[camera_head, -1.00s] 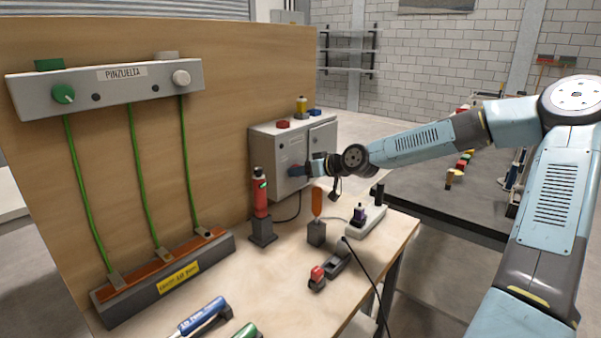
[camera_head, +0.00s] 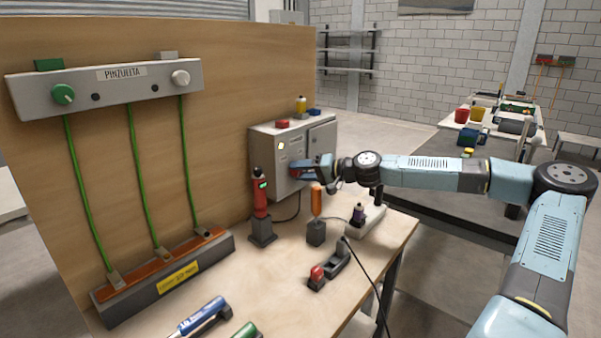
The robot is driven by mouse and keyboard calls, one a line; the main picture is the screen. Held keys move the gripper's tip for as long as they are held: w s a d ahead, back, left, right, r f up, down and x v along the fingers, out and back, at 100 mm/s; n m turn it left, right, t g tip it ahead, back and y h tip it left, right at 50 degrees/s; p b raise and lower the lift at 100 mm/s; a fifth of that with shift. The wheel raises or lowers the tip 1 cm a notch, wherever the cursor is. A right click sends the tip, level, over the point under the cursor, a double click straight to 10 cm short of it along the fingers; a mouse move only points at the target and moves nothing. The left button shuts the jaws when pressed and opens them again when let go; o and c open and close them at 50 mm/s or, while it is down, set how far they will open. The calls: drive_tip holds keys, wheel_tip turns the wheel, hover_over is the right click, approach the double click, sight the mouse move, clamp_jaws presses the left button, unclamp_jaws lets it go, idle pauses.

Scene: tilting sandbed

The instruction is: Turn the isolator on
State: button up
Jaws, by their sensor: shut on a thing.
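The isolator is most likely the grey cabinet (camera_head: 264,150) at the back right of the workbench, against the wooden panel. A small red part, probably its handle (camera_head: 293,169), shows on the cabinet's front at the fingertips. My gripper (camera_head: 301,170) reaches in from the right and is shut on this handle. The fingers cover most of the handle, so its exact angle cannot be told. A small pale yellow label (camera_head: 281,146) shows on the front above it.
A red bottle-like tool (camera_head: 261,195) on a dark stand is left of my gripper. An orange-handled tool (camera_head: 316,200) in a block and a grey holder (camera_head: 369,222) stand below my arm. A black cable runs over the bench's right edge.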

drive_tip(key=shift+w+d+f+m, duration=0.1)
drive_tip(key=shift+d+m, duration=0.1)
drive_tip(key=shift+m, duration=0.4)
drive_tip(key=shift+y, duration=0.3)
drive_tip(key=o, duration=0.8)
drive_tip(key=shift+o, duration=1.2)
drive_tip(key=shift+a, duration=0.1)
drive_tip(key=v, duration=1.3)
drive_tip(key=shift+d, duration=0.4)
